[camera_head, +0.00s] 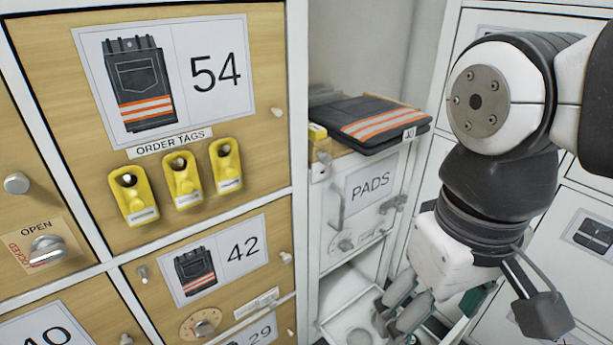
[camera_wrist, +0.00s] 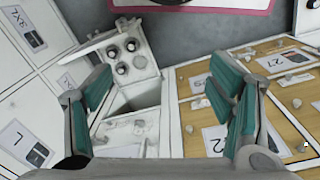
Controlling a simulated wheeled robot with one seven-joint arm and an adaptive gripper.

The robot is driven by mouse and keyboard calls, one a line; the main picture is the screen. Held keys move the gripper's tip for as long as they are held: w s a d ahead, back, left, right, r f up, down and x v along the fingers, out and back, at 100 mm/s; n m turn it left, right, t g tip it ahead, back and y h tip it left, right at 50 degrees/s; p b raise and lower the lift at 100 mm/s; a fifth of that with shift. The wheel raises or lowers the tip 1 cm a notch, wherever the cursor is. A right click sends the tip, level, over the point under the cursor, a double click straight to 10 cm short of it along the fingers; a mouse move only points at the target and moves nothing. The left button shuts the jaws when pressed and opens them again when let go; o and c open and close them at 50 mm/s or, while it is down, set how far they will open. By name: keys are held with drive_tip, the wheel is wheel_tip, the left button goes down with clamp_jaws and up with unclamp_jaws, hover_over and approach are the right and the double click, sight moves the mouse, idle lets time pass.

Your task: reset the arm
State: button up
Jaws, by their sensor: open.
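My arm comes in from the right in the head view, with my gripper (camera_head: 405,305) hanging downward in front of the narrow white middle column. In the wrist view my gripper (camera_wrist: 165,115) is open, its two teal-padded fingers wide apart with nothing between them. Past the fingers, an open compartment (camera_wrist: 133,95) shows in the white column.
Folded dark trousers with orange stripes (camera_head: 370,122) lie on the ledge above the PADS front (camera_head: 370,185). Three yellow order tags (camera_head: 182,180) hang on the wooden locker door 54 (camera_head: 255,120) at left. White lockers (camera_head: 590,190) stand close at right.

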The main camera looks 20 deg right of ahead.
drive_tip(key=shift+s+a+m, duration=0.15)
drive_tip(key=shift+s+a, duration=0.2)
drive_tip(key=shift+s, duration=0.4)
drive_tip(key=shift+s+a+m, duration=0.15)
drive_tip(key=shift+s+a, duration=0.15)
drive_tip(key=shift+s, duration=0.4)
drive_tip(key=shift+r, duration=0.1)
